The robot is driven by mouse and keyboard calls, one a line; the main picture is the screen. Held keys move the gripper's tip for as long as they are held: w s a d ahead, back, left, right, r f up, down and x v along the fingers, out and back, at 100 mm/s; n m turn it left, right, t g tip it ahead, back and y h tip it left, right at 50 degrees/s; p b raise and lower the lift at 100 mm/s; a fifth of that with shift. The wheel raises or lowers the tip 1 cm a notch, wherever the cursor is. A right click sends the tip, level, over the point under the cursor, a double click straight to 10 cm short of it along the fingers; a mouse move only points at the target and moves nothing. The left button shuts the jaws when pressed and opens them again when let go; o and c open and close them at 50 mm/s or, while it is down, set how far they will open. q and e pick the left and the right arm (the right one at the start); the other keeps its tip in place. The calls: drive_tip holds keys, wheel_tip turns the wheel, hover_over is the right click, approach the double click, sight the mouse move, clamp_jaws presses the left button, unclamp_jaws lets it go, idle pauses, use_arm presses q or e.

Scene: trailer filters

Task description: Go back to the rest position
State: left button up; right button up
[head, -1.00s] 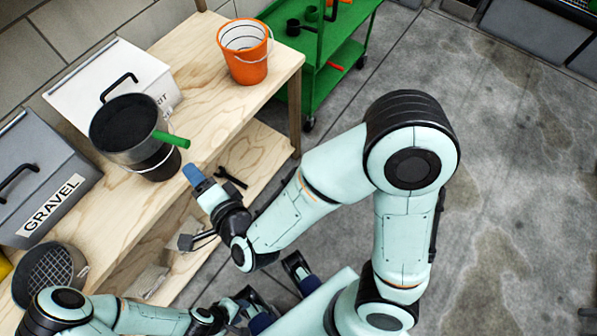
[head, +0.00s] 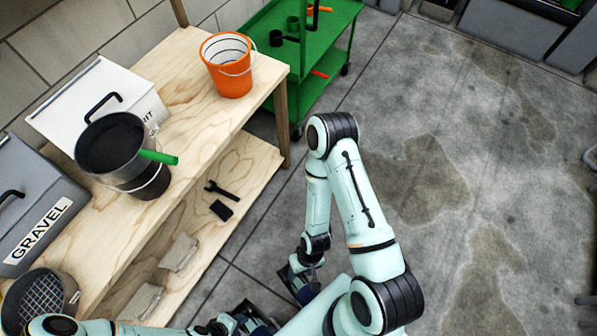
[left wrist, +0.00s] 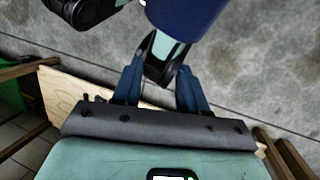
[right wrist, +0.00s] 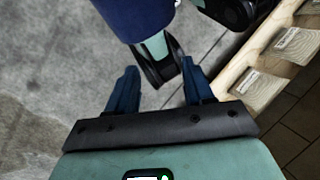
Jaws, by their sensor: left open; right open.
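My right gripper (right wrist: 159,68) is open and empty in the right wrist view, its two blue fingers apart above the floor by my base. In the head view it hangs low at the bottom centre, partly hidden against my base. My left gripper (left wrist: 160,73) is open and empty in the left wrist view, also close to my base. In the head view the left arm lies along the bottom edge, and its fingers are hard to make out. Neither gripper touches any object on the workbench (head: 188,52).
The bench carries an orange bucket (head: 229,68), a pan with a green handle (head: 158,157) on a container, a white bin (head: 75,95), a gravel bin (head: 40,200) and a sieve (head: 40,297). A wrench (head: 221,189) lies on the lower shelf. A green cart (head: 310,70) stands behind; floor at right is clear.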

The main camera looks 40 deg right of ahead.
wheel_tip(320, 180, up, 10)
drive_tip(key=w+p, duration=0.2)
drive_tip(key=p, duration=0.7)
drive_tip(key=shift+w+f, duration=0.2)
